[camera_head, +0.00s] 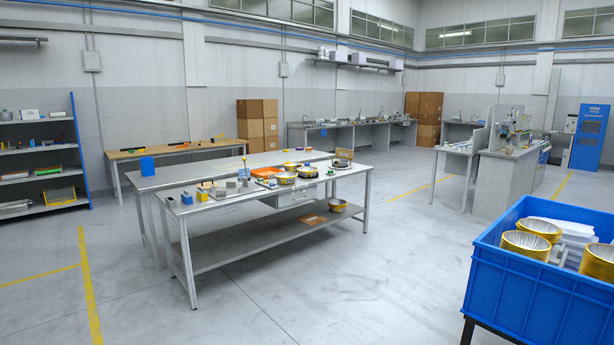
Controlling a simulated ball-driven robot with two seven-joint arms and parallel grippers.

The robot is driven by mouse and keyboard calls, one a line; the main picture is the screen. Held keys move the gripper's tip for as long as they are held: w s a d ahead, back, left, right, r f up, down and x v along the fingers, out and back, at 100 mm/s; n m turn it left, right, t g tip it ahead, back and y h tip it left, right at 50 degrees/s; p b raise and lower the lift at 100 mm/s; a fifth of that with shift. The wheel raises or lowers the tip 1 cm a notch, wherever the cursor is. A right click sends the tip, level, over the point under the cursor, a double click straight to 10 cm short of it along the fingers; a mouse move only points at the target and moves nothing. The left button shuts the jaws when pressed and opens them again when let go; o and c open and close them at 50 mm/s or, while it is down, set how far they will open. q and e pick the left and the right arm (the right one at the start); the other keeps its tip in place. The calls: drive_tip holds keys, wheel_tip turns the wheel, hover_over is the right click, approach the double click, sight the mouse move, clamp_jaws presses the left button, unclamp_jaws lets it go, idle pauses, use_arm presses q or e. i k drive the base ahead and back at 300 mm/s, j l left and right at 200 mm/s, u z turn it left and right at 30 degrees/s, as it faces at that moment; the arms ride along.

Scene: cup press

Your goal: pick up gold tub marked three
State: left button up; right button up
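Several gold tubs with pale, ridged insides stand in a blue crate at the lower right: one at the front left (526,244), one behind it (540,228), and a stack at the right (598,262), cut by the picture edge. A gold tub (338,206) sits on the lower shelf of the middle table. Two round gold-sided items (285,178) and (307,172) stand on the tabletop. No mark three is readable on any of them at this distance. Neither of my grippers is in view.
The blue crate (525,295) stands on dark legs at the near right. The long grey table (215,205) in the middle carries small blocks and orange trays. Open floor (400,270) lies between them. A shelf rack (40,160) is at the far left.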

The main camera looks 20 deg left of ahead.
sight(308, 173)
drive_tip(key=i+j+u, duration=0.25)
drive_tip(key=i, duration=0.15)
drive_tip(key=i+u, duration=0.25)
drive_tip(key=i, duration=0.15)
drive_tip(key=i+u, duration=0.2)
drive_tip(key=i, duration=2.9)
